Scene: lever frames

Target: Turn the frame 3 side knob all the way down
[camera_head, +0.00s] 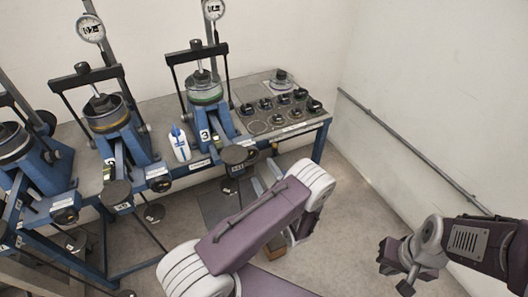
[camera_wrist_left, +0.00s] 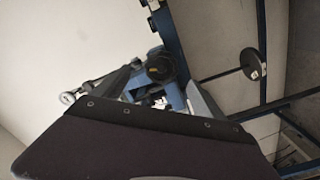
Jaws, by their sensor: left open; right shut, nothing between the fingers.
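Frame 3 (camera_head: 212,122) is a blue stand with a green-rimmed cell on top and a "3" label, in the middle of the head view. Its side knob (camera_head: 252,155) is a small black knob low on its right side, partly hidden by a dark weight disc. A black round knob (camera_wrist_left: 160,68) also shows ahead in the left wrist view. My left gripper (camera_head: 266,178) is open and empty, just below and right of the knob. Its fingers (camera_wrist_left: 162,88) stand either side of the knob in the wrist view, apparently short of it. My right gripper (camera_head: 398,268) is shut and empty at lower right.
Two similar blue frames (camera_head: 118,130) stand to the left. A white bottle (camera_head: 179,145) is beside frame 3. Weight discs (camera_head: 235,155) hang at the front. Floor on the right is clear.

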